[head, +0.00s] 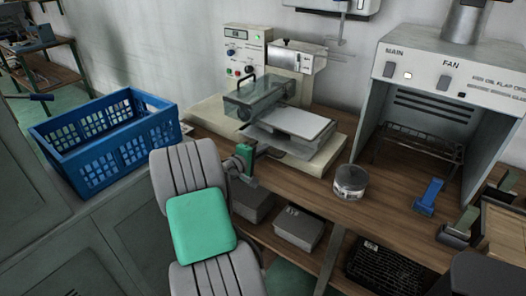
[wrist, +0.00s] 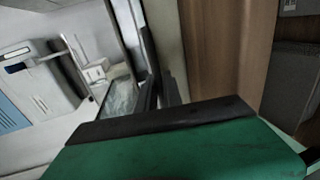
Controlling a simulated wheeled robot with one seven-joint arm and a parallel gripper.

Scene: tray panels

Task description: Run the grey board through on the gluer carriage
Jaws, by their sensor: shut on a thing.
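The grey board (head: 290,122) lies flat on the gluer carriage (head: 272,143), to the right of the gluer's clear cover (head: 250,100). The cover has a black handle and looks lowered. The gluer (head: 245,50) stands behind, with knobs and a green light. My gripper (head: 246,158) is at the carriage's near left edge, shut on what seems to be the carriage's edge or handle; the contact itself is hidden. In the wrist view, the green and black parts of my gripper (wrist: 165,118) fill the bottom, and the held part cannot be made out.
A blue crate (head: 105,140) stands on the left. A round metal tin (head: 350,182) sits on the bench (head: 385,215) right of the gluer. Farther right are a grey hood (head: 455,65) with a rack inside and a blue stand (head: 429,197). Boxes fill the shelf below.

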